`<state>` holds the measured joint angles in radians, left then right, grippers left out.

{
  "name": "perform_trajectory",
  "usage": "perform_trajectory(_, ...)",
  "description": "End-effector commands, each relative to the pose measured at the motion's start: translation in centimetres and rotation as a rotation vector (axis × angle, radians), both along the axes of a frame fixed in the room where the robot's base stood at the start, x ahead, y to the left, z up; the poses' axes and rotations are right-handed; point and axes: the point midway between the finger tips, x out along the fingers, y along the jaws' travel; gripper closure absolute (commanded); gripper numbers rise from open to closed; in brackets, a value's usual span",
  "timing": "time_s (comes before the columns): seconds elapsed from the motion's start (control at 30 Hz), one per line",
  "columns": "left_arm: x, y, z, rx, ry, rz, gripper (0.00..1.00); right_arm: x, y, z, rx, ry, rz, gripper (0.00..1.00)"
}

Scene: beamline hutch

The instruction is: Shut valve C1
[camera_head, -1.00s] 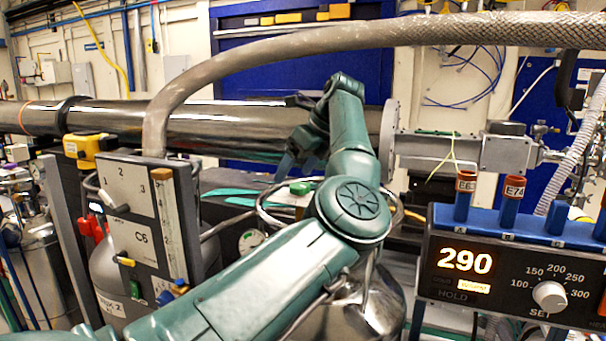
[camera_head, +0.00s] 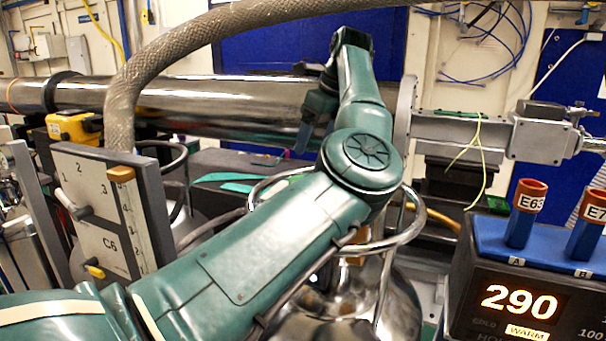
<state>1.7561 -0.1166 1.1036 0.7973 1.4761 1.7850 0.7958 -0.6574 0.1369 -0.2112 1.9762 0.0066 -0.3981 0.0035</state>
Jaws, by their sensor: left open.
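No valve marked C1 can be read in this view. A grey panel (camera_head: 88,172) at the left carries the marks 1, 2, 3 and C6. It has a white-tipped lever (camera_head: 72,204) and a yellow-tipped lever (camera_head: 95,269). My left arm crosses the middle, and its left gripper (camera_head: 306,128) hangs in front of the steel pipe, right of the panel and apart from it. It is small and dark here, open, with nothing seen between its fingers. My arm hides part of the steel vessel (camera_head: 345,312) below. My right gripper is not in view.
A braided hose (camera_head: 135,80) arches over the panel. A steel pipe (camera_head: 220,98) runs behind my arm. A yellow box (camera_head: 72,128) sits behind the panel. At the right stands a controller (camera_head: 525,305) reading 290, with orange-topped blue holders (camera_head: 523,225).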

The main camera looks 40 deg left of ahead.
Motion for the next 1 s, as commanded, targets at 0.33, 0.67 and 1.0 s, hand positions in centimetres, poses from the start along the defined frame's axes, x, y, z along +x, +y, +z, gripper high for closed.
perform_trajectory(0.33,0.0,2.8,-6.7,-0.001,0.004,0.001,0.24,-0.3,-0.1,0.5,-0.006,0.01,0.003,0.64)
perform_trajectory(0.67,0.0,4.0,-9.6,0.0,0.001,0.0,0.24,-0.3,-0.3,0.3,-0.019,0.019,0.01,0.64)
perform_trajectory(1.0,0.0,4.0,-9.7,0.0,0.0,0.0,0.3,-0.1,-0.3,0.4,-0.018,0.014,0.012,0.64)
